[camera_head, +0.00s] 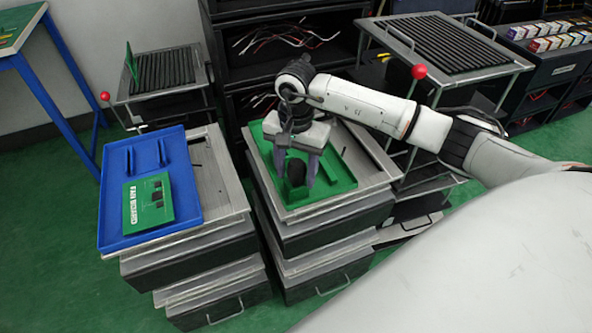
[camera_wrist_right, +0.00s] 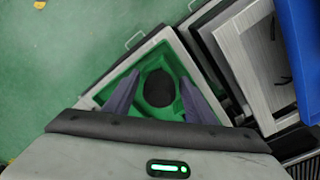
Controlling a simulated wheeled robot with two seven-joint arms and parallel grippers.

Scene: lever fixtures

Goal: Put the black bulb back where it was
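The black bulb (camera_head: 296,172) sits upright in the green fixture (camera_head: 341,187) on top of the right-hand grey cabinet. In the right wrist view the bulb (camera_wrist_right: 160,88) is a round dark shape within a green recess (camera_wrist_right: 153,70). My right gripper (camera_head: 296,176) points down over the fixture. Its two fingers stand apart on either side of the bulb, and the wrist view shows gaps between them and the bulb. The bulb's lower part is hidden by the fixture. My left gripper is in neither view.
A blue tray (camera_head: 115,215) with a green labelled board (camera_head: 148,203) lies on the left-hand cabinet. Behind stand two ribbed black racks (camera_head: 165,72) (camera_head: 445,45) with red-knobbed levers (camera_head: 419,72). A black shelf with wires (camera_head: 285,40) is at the back. Green floor is clear at front left.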

